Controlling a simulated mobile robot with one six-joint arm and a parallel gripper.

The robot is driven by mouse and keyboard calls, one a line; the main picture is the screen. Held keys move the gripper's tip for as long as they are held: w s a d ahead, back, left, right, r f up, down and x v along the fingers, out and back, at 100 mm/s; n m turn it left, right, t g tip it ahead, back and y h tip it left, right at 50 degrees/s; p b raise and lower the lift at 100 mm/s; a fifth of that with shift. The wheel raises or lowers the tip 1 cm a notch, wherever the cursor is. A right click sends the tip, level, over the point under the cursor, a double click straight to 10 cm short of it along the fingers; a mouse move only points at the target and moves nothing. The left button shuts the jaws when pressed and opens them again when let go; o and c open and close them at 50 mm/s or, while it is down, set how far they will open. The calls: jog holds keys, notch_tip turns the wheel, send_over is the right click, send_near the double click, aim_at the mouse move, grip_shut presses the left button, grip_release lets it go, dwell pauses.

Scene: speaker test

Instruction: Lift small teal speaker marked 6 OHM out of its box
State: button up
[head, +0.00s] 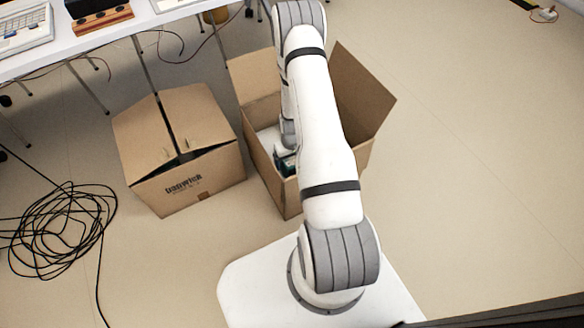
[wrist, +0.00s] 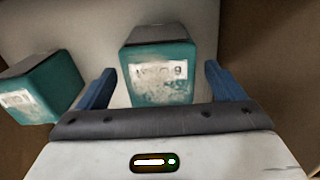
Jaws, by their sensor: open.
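In the wrist view a small teal speaker (wrist: 162,88) with a dark top lies between my gripper's (wrist: 159,70) two blue fingers. The fingers are open, one on either side, with a visible gap to it. Its pale, worn label appears upside down and seems to read 6 OHM. A second teal speaker (wrist: 45,88) lies left of the left finger; its label is too blurred to read. In the head view my arm reaches down into an open cardboard box (head: 262,168) and hides most of its inside.
The speakers rest on a pale surface (wrist: 85,30) inside the box, with brown cardboard walls around. A closed cardboard box (head: 190,180) stands just left of the open one. A black cable coil (head: 62,228) lies on the floor, and a white table (head: 75,45) is behind.

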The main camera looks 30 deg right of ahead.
notch_tip(320, 180, down, 3)
jog(key=shift+f+b, duration=0.1)
jog(key=shift+b, duration=0.25)
jog(key=c, duration=1.5)
notch_tip(320, 180, up, 10)
jog(key=p, duration=0.3)
jog(key=shift+p, duration=0.35)
jog(key=shift+r, duration=0.2)
